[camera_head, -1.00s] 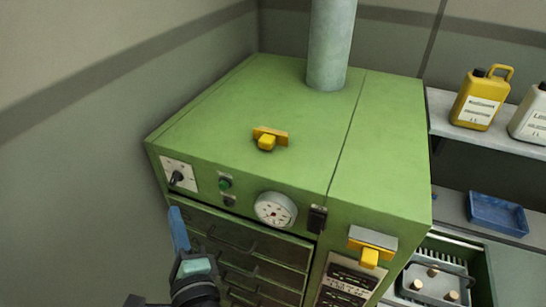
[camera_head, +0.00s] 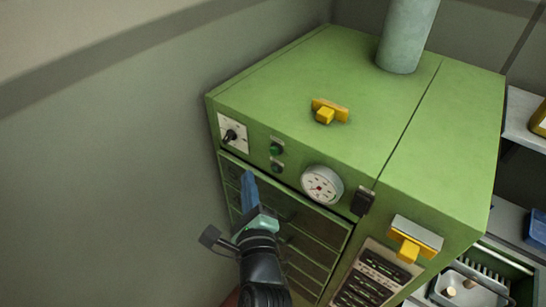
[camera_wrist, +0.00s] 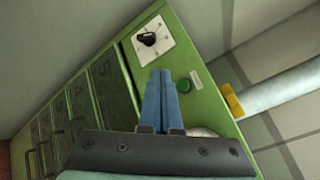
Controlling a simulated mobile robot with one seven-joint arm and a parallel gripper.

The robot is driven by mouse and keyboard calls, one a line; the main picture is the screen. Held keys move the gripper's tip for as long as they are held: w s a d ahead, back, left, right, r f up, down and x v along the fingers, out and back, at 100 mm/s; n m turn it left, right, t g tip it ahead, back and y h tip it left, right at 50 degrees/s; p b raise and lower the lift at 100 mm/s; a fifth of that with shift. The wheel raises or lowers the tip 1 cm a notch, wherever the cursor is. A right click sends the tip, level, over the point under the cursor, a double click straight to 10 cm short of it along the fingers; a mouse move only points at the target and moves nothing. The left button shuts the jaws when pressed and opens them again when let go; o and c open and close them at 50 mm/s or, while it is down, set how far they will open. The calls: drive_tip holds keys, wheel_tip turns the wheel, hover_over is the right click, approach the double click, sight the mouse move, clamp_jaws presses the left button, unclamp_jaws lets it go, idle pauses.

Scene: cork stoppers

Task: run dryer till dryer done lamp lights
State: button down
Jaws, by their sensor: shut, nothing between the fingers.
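The dryer is a green cabinet (camera_head: 300,85) with a front control strip. At the strip's left end is a black rotary knob (camera_head: 230,135) on a white plate; it also shows in the wrist view (camera_wrist: 148,39). Right of it are a green round button or lamp (camera_head: 276,149) and a darker round one (camera_head: 276,168) below; I cannot tell which is the done lamp. A round white gauge (camera_head: 321,185) follows. My gripper (camera_head: 249,176) is shut and empty, its blue fingers just below the knob plate in the picture. The wrist view shows the fingertips (camera_wrist: 163,74) between knob and green button.
Dark drawers (camera_head: 305,217) with handles fill the front below the strip. A black switch box (camera_head: 363,201) is right of the gauge. Yellow handles sit on the top (camera_head: 327,112) and right front (camera_head: 408,248). A pipe (camera_head: 406,40) rises from the top. A wall (camera_head: 110,150) closes the left.

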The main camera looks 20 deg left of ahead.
drive_tip(key=shift+w+d+b, duration=0.3)
drive_tip(key=shift+w+b, duration=0.1)
drive_tip(key=shift+w, duration=0.45)
drive_tip(key=shift+w+d+b, duration=0.35)
drive_tip(key=shift+w, duration=0.5)
drive_tip(key=shift+w+d+b, duration=0.3)
drive_tip(key=shift+w+b, duration=0.1)
drive_tip(key=shift+w, duration=0.45)
drive_tip(key=shift+w+d, duration=0.1)
drive_tip(key=shift+w, duration=0.3)
drive_tip(key=shift+w+d, duration=0.2)
drive_tip(key=shift+w, duration=0.2)
idle(0.6)
drive_tip(key=shift+s, duration=0.15)
drive_tip(key=shift+s+a+p, duration=0.35)
drive_tip(key=shift+s+p, duration=0.1)
drive_tip(key=shift+s, duration=0.25)
drive_tip(key=shift+s+a+p, duration=0.3)
drive_tip(key=shift+s+p, duration=0.25)
drive_tip(key=shift+s, duration=0.2)
drive_tip(key=shift+s+a+p, duration=0.25)
drive_tip(key=shift+s+p, duration=0.35)
drive_tip(key=shift+s, duration=0.2)
drive_tip(key=shift+s+a+p, duration=0.3)
drive_tip(key=shift+s+p, duration=0.25)
drive_tip(key=shift+s, duration=0.2)
